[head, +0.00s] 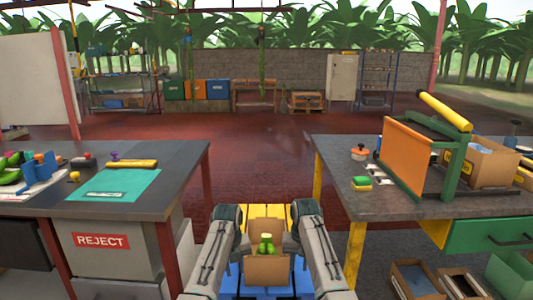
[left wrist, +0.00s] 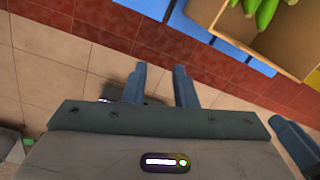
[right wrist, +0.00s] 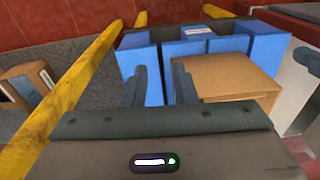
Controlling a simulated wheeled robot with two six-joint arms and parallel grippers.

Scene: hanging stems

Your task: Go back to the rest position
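My left gripper (left wrist: 158,72) shows in the left wrist view with its two fingers apart and only tiled floor between them. My right gripper (right wrist: 158,75) shows in the right wrist view, also with fingers apart and nothing held. I cannot make out the fingertips in the head view. The box and fruit also show at the top right of the left wrist view.
A left table (head: 190,165) holds a teal mat (head: 120,184) and a yellow-handled tool (head: 132,163). A right table (head: 335,170) holds an orange panel on a green frame (head: 405,155). Red floor (head: 265,150) lies clear between them. Hanging stems (head: 262,65) are far back.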

